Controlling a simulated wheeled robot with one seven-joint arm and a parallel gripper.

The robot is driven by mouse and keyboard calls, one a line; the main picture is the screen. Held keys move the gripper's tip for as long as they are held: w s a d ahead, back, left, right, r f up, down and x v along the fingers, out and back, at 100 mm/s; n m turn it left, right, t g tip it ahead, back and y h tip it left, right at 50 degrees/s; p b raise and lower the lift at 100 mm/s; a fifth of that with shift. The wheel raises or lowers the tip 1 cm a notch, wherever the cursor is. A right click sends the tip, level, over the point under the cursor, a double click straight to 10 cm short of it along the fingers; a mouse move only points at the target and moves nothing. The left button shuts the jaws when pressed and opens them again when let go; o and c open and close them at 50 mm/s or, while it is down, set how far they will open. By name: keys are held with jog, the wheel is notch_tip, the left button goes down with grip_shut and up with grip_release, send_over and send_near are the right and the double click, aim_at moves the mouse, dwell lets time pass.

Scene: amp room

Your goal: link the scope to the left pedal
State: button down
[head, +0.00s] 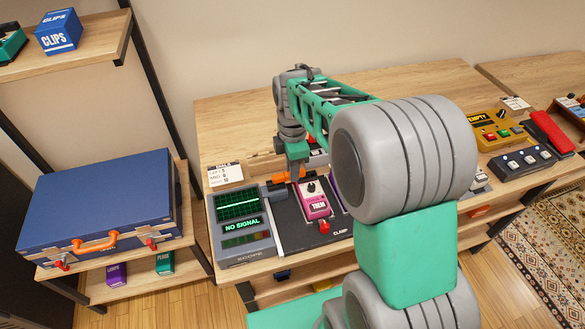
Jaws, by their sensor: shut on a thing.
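The scope (240,225) stands at the left of the bench, with a green trace screen and the words NO SIGNAL. Right of it, a pink pedal (313,200) with a dark knob sits on a dark base marked CLAMP (305,235). My gripper (296,176) points down just behind the pink pedal, shut on an orange piece (284,178) that looks like a plug or short link. The piece lies between the scope's back right corner and the pedal's back edge. I cannot tell whether it touches either.
A white card (225,175) stands behind the scope. A blue case (100,212) with an orange handle is on the left shelf. At the right are a yellow box marked EMPTY (494,130), a switch unit (523,160) and a red pedal (549,131). The bench's back left is clear.

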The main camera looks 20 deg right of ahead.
jog(key=shift+f, duration=0.1)
jog(key=c, duration=1.3)
grip_release()
jog(key=shift+o, duration=0.3)
jog(key=o, duration=0.4)
jog(key=shift+r+p, duration=2.6)
jog(key=shift+r, duration=0.95)
